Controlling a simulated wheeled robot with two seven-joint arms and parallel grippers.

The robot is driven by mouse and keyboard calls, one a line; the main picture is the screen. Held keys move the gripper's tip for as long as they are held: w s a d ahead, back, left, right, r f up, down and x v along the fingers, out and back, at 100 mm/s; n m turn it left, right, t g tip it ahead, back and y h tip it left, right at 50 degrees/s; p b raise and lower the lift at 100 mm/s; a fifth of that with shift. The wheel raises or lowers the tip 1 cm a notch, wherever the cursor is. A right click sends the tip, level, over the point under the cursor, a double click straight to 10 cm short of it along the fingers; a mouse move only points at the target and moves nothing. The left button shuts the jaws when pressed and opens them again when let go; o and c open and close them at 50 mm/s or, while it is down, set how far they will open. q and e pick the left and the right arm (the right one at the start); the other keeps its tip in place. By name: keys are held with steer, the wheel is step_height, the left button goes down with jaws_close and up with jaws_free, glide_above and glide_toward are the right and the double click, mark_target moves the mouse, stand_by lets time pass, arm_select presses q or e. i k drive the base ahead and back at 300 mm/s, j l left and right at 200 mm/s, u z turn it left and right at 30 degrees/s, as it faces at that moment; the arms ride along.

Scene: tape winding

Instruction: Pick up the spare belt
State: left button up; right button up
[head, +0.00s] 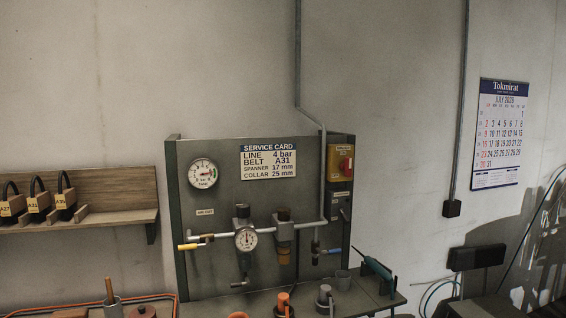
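Three dark looped belts hang or stand in slots on a wooden wall shelf at the left, each with a yellow tag. The left belt (9,188) has a tag that seems to read A27, partly cut by the picture edge. The middle belt (37,185) is tagged A31. The right belt (64,181) has a tag that I cannot read for sure. The service card (268,161) on the grey panel reads LINE 4 bar, BELT A31, SPANNER 17 mm, COLLAR 25 mm. Neither of my grippers is in view.
The shelf (115,217) has free room right of the belts. A grey panel (210,270) carries gauges, pipes and valves. Below are a teal tool (376,268), several small fittings and an orange hose (90,304). A calendar (500,135) hangs at right.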

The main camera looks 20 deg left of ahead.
mark_target(40, 202)
steer(key=u, duration=2.05)
